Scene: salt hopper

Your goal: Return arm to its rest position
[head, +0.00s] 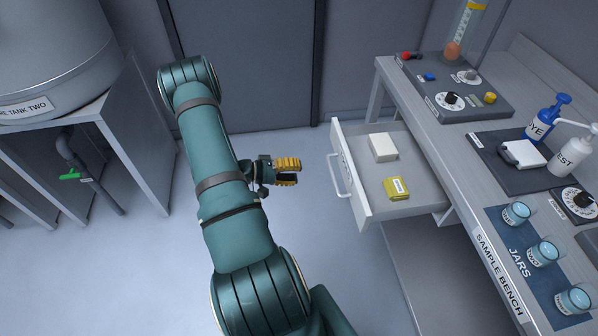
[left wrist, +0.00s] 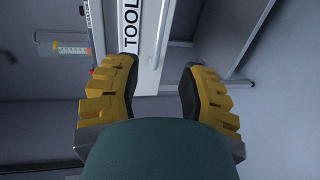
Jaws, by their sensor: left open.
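My left arm (head: 222,165) reaches forward from the bottom of the head view and bends back at the top. My left gripper (head: 297,171), with yellow fingers, is left of the open drawer, apart from its handle. In the left wrist view the gripper (left wrist: 158,95) is open, its two yellow fingers wide apart with nothing between them. The drawer front (left wrist: 149,45), with the letters "TOOL", lies beyond the fingers. My right gripper is in neither view.
The open drawer (head: 362,207) holds a white box (head: 382,147) and a yellow packet (head: 397,188). The sample bench (head: 455,190) carries jars (head: 543,254), bottles and a dial panel. A tank (head: 55,50) stands on a frame at left. The floor (head: 130,255) left of my arm is clear.

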